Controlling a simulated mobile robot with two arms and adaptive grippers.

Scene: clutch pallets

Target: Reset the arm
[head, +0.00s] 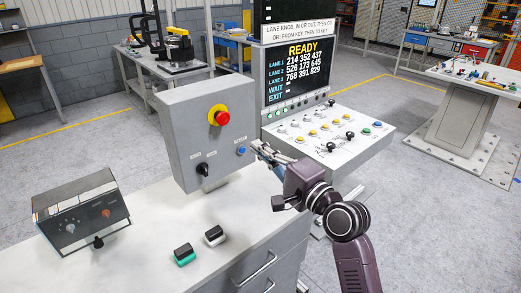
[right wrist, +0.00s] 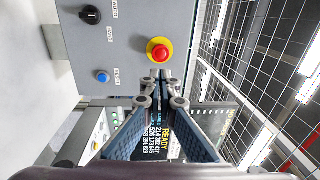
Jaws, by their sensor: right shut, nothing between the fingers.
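A grey control box (head: 200,130) stands on the bench. It carries a red mushroom button on a yellow ring (head: 221,117), a black selector knob (head: 202,169) and a small blue button (head: 241,151). In the right wrist view, turned sideways, the blue button (right wrist: 102,77) is labelled RESET and the knob (right wrist: 90,15) AUTO and HAND. The red button (right wrist: 159,49) is just beyond my fingertips in that picture. My right gripper (head: 262,148) is shut and empty, right of the blue button; its closed tips (right wrist: 160,78) show no clear contact. My left gripper is out of view.
A screen reading READY (head: 296,75) stands above a sloped panel of knobs and buttons (head: 325,130), behind my right gripper. A small tilted box with knobs (head: 83,215) and two small blocks, one green-based (head: 184,255), one white-based (head: 214,236), are on the bench.

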